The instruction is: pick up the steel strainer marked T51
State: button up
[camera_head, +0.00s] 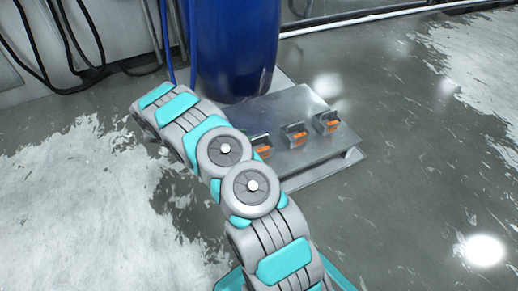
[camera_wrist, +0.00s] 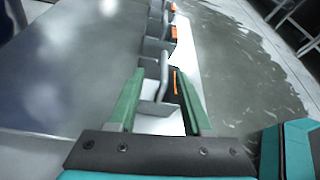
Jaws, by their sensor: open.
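Three small steel strainers with orange parts stand in a row on a low steel platform (camera_head: 300,105). In the head view they are the near-left one (camera_head: 262,150), partly hidden by my arm, the middle one (camera_head: 296,137) and the right one (camera_head: 327,124). No T51 marking is readable on any of them. In the wrist view my gripper (camera_wrist: 160,84) is open, its two green fingers apart. The nearest strainer (camera_wrist: 164,72) shows between the fingertips, with its upright steel handle; contact cannot be told. Two more strainers (camera_wrist: 170,34) line up beyond it. My gripper is hidden in the head view.
A blue barrel (camera_head: 235,45) stands at the back of the platform. Dark cables (camera_head: 65,45) hang at the left wall and a white pipe (camera_head: 350,18) runs along the back. The wet grey floor (camera_head: 420,170) to the right is clear.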

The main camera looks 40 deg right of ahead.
aim_at(260, 137)
jog(key=x, duration=0.7)
jog(key=shift+s+f+b, duration=0.35)
jog(key=shift+s+b, duration=0.05)
jog(key=shift+s, duration=0.1)
grip_shut()
dwell(1.0)
